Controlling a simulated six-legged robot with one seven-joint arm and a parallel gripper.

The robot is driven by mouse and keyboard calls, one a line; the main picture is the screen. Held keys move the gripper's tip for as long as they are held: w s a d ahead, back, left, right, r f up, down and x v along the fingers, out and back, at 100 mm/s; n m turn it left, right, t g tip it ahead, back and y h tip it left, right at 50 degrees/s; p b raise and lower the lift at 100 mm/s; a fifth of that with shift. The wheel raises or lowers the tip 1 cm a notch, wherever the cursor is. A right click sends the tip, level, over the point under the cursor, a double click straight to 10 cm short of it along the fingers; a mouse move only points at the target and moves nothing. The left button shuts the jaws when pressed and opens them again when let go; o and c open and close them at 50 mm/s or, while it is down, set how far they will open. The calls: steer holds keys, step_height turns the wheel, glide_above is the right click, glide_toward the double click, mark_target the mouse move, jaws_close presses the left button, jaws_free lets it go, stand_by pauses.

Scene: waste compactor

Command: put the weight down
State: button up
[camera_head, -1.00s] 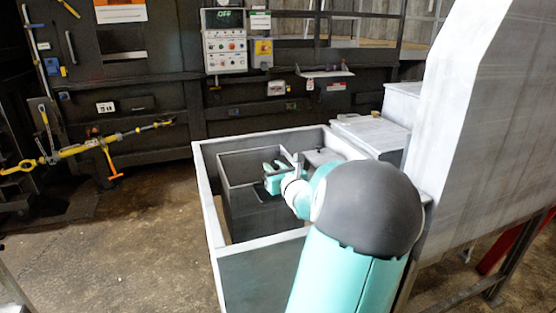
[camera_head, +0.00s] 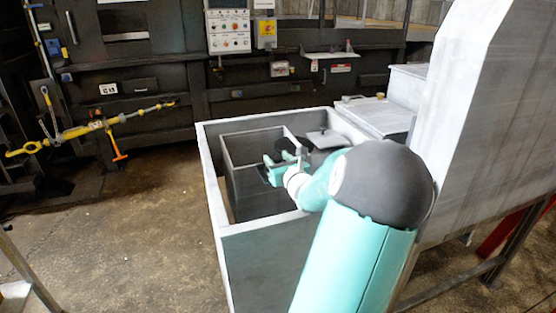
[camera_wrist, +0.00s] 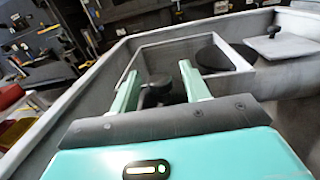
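My gripper (camera_head: 282,164) is over the grey inner box (camera_head: 252,137) of a large open bin in the head view. In the wrist view its two teal fingers (camera_wrist: 160,84) stand apart. A dark piece with a round knob (camera_wrist: 158,81), perhaps the weight, shows between them. I cannot tell whether both fingers touch it, or whether it rests on anything below. In the head view a grey piece stands at the fingers, and its shape is too small to make out.
The bin's pale rim (camera_head: 209,190) surrounds the inner box. A dark disc (camera_wrist: 225,55) and a grey plate with a knob (camera_wrist: 285,46) lie beyond the fingers. A tall pale panel (camera_head: 480,130) stands at the right. Open floor (camera_head: 140,230) lies at the left.

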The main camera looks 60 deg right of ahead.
steer(key=shift+r, duration=0.1)
steer(key=shift+s+a, duration=0.15)
steer(key=v, duration=1.1)
steer(key=shift+s+a, duration=0.2)
steer(key=shift+s, duration=0.05)
